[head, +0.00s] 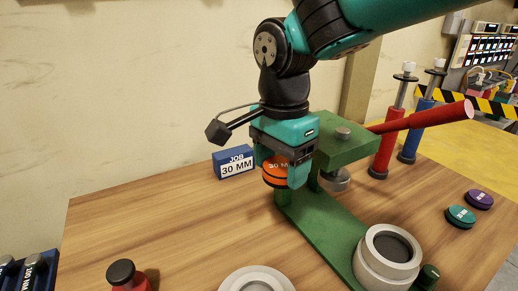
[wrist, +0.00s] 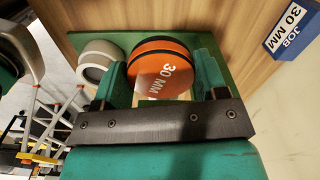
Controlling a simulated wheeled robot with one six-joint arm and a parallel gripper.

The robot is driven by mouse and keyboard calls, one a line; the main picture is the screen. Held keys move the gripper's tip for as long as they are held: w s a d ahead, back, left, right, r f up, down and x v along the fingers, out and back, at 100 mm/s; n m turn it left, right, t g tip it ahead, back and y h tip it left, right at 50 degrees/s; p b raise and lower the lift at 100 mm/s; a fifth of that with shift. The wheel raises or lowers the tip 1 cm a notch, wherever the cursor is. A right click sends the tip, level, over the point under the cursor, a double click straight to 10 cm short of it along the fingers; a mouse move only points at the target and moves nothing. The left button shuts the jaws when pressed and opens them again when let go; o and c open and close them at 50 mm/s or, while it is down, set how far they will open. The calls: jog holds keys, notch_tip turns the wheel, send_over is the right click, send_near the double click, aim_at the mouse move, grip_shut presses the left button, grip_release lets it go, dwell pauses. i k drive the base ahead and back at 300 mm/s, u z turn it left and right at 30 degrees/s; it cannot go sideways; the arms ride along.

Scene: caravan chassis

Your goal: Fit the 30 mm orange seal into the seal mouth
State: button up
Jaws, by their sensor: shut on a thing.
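My gripper (head: 285,160) is shut on the orange seal (head: 274,176), a thick disc marked 30 MM with a dark band round its edge. It holds the seal above the table, beside the green press. In the wrist view the seal (wrist: 162,68) sits between the two green fingers, its printed face toward the camera. A grey round cup with a dark opening (head: 403,274) stands on the front end of the press base, apart from the seal. It looks like the seal mouth, though no label shows.
The green press (head: 345,150) has a red lever (head: 430,115). A blue JOB 30 MM block (head: 233,163) stands behind. Teal (head: 460,217) and purple (head: 479,200) discs lie right. A pale ring (head: 258,281) and a red item (head: 128,279) are in front.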

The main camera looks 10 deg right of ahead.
aim_at(391, 248)
jog(key=k, duration=1.5)
